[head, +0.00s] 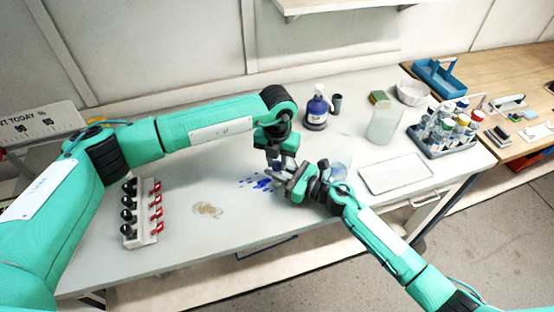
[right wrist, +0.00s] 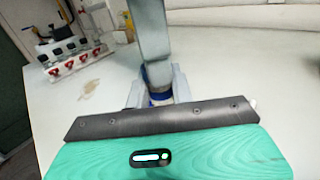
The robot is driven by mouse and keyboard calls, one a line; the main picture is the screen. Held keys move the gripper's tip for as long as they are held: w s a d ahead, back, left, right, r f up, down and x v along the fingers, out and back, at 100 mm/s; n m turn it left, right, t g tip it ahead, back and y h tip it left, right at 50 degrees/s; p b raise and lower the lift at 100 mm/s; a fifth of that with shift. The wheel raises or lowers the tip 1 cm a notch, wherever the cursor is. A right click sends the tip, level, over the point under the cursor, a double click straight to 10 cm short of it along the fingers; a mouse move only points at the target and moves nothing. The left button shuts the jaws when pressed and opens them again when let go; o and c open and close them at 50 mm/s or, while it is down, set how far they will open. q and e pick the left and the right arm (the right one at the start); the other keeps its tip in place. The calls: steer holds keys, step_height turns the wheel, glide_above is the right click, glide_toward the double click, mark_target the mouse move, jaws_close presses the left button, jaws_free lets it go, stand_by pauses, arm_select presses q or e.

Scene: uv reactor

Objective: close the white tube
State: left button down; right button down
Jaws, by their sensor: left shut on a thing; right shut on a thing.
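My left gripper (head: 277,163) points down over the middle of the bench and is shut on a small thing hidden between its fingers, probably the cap. My right gripper (head: 287,174) comes from the front right, just below it, and is shut on the white tube. In the right wrist view a white and blue piece of the tube (right wrist: 160,96) shows between the right gripper's fingers (right wrist: 158,90), with the left gripper (right wrist: 152,45) directly above. The tube is mostly covered, so I cannot tell whether cap and tube touch.
A rack with black and red pieces (head: 148,226) stands at the left. A purple bottle (head: 317,112), a clear beaker (head: 384,124), an empty tray (head: 396,174) and a bottle rack (head: 432,149) stand behind and right. Blue spots (head: 262,183) and a brown stain (head: 207,209) mark the bench.

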arm_select(q)
steer(key=m, duration=0.5)
steer(key=shift+m, duration=0.3)
steer(key=c, duration=1.2)
jaws_free()
steer(key=shift+o, duration=0.2)
steer(key=shift+r, duration=2.25)
steer(key=shift+r, duration=0.1)
